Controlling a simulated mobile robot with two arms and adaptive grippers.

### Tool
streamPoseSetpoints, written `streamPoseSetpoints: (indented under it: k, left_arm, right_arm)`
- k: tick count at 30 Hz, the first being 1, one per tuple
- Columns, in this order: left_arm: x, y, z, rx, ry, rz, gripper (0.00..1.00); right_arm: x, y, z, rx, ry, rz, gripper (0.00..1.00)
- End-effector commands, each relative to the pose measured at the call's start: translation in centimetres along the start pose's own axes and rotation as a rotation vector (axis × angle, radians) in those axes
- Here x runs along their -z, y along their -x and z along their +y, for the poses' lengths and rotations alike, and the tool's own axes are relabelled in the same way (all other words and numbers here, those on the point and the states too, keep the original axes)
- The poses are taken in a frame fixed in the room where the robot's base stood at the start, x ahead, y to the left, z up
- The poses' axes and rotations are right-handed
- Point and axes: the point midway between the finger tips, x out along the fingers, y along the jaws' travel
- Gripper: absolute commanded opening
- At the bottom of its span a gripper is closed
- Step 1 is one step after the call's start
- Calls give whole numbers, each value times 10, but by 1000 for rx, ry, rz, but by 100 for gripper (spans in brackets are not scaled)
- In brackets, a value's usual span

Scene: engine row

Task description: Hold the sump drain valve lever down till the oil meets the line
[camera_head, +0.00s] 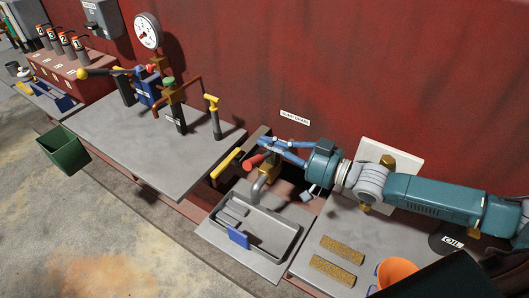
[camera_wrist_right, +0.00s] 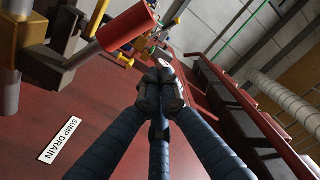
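The sump drain valve (camera_head: 269,171) is a brass body with a grey, bent spout above a grey tray (camera_head: 277,250). Its lever has a red grip (camera_head: 254,161), which points left; the grip also shows large at upper left in the right wrist view (camera_wrist_right: 128,24). My right gripper (camera_head: 265,142) is beside and behind the red grip. In the right wrist view its fingertips (camera_wrist_right: 160,84) are together with nothing between them, apart from the grip. I make out no oil or line. My left gripper is out of view.
A "SUMP DRAIN" label (camera_head: 295,117) is on the red wall. Two tan bars (camera_head: 337,262) and an orange funnel-like thing (camera_head: 397,272) are right of the tray. A grey bench (camera_head: 150,150) with pipes, a yellow-handled valve (camera_head: 213,112) and a gauge (camera_head: 147,31) is left.

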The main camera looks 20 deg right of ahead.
Motion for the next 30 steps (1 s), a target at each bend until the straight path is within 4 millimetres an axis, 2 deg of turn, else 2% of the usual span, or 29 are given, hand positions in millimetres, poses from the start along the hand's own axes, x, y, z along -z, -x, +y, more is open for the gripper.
streamPoseSetpoints:
  k: [1, 7, 20, 23, 30]
  left_arm:
    - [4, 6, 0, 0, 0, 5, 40]
    - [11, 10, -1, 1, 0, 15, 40]
    - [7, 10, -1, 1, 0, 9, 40]
    - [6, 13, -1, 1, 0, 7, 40]
    - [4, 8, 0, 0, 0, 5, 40]
  right_arm:
    - [-10, -1, -1, -3, -10, -7, 0]
    - [-29, -4, 0, -2, -4, -6, 0]
    - [-34, -5, 0, -2, 4, -6, 0]
    - [-43, -5, -3, -5, 64, -6, 0]
    - [-85, -7, -4, -21, 368, -6, 0]
